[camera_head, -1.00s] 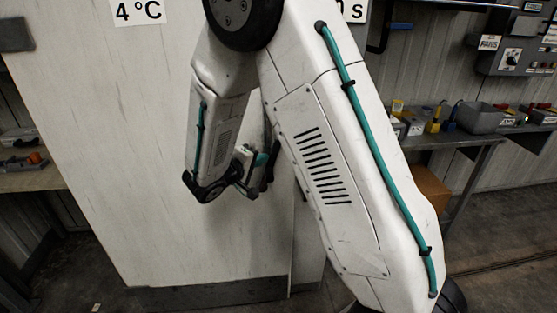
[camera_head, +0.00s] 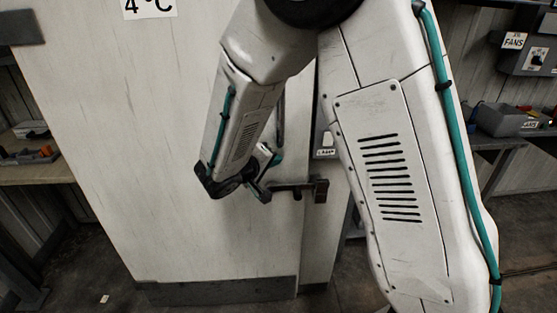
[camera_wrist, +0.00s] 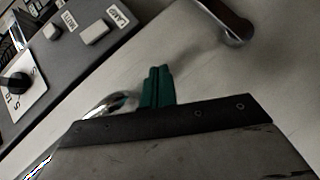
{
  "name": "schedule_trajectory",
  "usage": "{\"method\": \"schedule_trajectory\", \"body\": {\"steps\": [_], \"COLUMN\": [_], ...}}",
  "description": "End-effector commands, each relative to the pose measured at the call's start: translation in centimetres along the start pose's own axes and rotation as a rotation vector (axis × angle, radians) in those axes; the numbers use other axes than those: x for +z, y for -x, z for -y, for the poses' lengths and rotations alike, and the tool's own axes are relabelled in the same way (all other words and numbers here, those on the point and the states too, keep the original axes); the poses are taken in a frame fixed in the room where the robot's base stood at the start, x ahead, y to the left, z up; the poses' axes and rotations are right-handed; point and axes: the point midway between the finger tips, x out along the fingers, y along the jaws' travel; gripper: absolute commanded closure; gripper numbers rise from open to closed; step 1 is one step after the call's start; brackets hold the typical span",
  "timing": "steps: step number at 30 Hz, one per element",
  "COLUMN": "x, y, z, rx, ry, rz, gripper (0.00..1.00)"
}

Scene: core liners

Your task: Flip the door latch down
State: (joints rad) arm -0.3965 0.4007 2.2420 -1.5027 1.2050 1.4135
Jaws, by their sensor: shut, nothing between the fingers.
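The door latch (camera_head: 294,188) is a dark, roughly horizontal bar with a brownish block at its right end, at the right edge of the pale door (camera_head: 130,130) in the head view. My gripper (camera_head: 276,160) is just above the bar's left part; whether they touch I cannot tell. In the wrist view my gripper's teal fingers (camera_wrist: 157,86) are together with nothing between them. A shiny rounded metal part (camera_wrist: 108,106) is partly hidden behind the gripper there; a metal bar (camera_wrist: 228,22) on the pale surface shows at top right. I cannot tell which is the latch.
A dark upright handle (camera_head: 281,118) is above the latch, partly hidden. A grey control panel (camera_wrist: 62,50) with a knob and buttons labelled MUTE and LAMP is at left in the wrist view. Benches (camera_head: 40,172) stand beyond the door on both sides.

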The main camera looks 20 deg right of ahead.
Motion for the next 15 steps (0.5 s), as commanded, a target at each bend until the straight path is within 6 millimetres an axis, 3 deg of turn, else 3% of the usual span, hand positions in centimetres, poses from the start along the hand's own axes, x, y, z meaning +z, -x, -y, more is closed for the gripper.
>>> {"method": "schedule_trajectory", "body": {"steps": [7,15], "x": [-0.1,0.0], "y": [4.2,5.5], "z": [0.0,0.0], "rx": [-0.002,-0.001], "ry": [-0.001,0.0], "rz": [-0.003,0.0], "gripper": [1.0,1.0]}}
